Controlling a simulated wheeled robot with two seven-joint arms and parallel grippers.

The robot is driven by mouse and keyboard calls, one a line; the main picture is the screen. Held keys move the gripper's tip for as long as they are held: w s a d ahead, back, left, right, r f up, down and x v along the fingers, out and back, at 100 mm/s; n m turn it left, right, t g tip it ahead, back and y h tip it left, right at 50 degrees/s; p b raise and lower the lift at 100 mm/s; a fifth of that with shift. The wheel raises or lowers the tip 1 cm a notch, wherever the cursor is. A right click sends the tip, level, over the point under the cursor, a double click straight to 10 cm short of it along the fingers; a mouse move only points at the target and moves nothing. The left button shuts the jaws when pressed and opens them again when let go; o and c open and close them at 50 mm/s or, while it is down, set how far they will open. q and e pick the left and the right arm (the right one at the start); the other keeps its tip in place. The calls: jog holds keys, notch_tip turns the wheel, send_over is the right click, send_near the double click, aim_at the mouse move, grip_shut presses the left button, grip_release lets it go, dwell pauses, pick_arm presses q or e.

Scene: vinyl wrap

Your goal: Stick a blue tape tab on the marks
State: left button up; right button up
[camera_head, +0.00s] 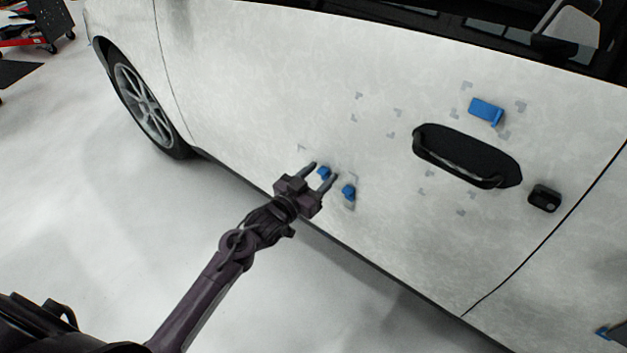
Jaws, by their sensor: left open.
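My left gripper (320,174) is open in front of the lower part of the white car door (250,90). A small blue tape piece (324,173) shows between its fingertips; I cannot tell whether it touches the door. Another blue piece (348,192) is on the door just right of the fingers. A larger blue tape tab (486,111) is on the door above the black handle, among grey corner marks (520,106). More grey corner marks (394,133) show left of the handle, and others (428,175) below it. The marks around my gripper are partly hidden. My right gripper is out of view.
The black door handle (465,152) sticks out from the door, with a black lock piece (544,198) to its right. A blue piece (603,333) shows at the lower right edge. A front wheel (143,103) and red equipment (22,41) stand at left.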

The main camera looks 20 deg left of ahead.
aim_at(320, 174)
pick_arm(q)
grip_shut()
dwell(0.5)
jog(key=shift+s+a+p, duration=0.25)
jog(key=shift+s+p, duration=0.4)
dwell(0.4)
jog(key=shift+p+v, duration=0.6)
jog(key=shift+v, duration=0.25)
jog(key=shift+p+v, duration=1.5)
jog(key=shift+v, duration=1.05)
jog(key=shift+r, duration=0.1)
